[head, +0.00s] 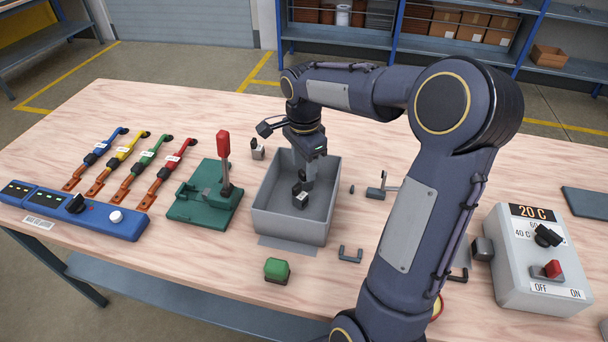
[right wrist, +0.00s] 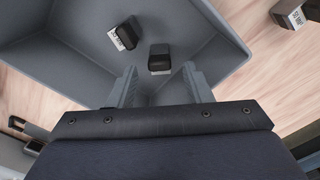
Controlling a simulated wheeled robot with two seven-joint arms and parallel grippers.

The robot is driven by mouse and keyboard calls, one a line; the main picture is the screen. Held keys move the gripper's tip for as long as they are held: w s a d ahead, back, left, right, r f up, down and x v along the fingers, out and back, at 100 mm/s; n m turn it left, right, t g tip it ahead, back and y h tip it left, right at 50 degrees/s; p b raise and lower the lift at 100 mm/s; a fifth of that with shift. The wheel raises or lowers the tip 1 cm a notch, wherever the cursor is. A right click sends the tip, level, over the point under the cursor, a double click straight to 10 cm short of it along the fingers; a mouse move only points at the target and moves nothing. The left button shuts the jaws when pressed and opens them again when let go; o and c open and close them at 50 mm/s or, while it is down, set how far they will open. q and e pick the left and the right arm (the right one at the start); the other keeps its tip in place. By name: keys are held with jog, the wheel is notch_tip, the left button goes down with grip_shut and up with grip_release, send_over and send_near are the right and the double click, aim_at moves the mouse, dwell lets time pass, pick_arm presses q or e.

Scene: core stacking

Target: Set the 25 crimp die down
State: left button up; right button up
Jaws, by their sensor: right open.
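My right gripper (head: 306,178) reaches down into a grey open bin (head: 262,205). Its two fingers, also in the right wrist view (right wrist: 160,88), are apart with nothing between them. Two small dark dies with white labels lie on the bin floor in the right wrist view. One die (right wrist: 159,58) is just beyond the fingertips, roughly centred between them, and apart from them. The other die (right wrist: 123,34) lies tilted to its left. I cannot tell from the labels which is the 25 crimp die. In the head view, a dark die (head: 301,199) shows below the gripper. My left gripper is not in view.
Another labelled die (head: 257,151) stands outside the bin. A green press with a red handle (head: 205,195) is left of the bin, a green-topped block (head: 277,269) in front. A grey control box (head: 530,260) stands at the right. The bin walls surround my right gripper.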

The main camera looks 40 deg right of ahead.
notch_tip(320, 180, up, 7)
jog(key=shift+f, duration=0.15)
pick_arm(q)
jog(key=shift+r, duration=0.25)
pick_arm(e)
jog(key=s+a+f+n+t+y, duration=0.2)
jog(key=s+a+n, duration=0.5)
jog(key=s+n, duration=0.1)
jog(key=s+a+f+n+t+y, duration=0.1)
jog(key=s+a+f+n+t, duration=0.1)
jog(key=s+a+n, duration=0.6)
jog(key=s+n+t, duration=0.1)
jog(key=s, duration=0.2)
jog(key=shift+s+n+t+y, duration=0.25)
jog(key=shift+n+t+y, duration=0.05)
jog(key=shift+y, duration=0.1)
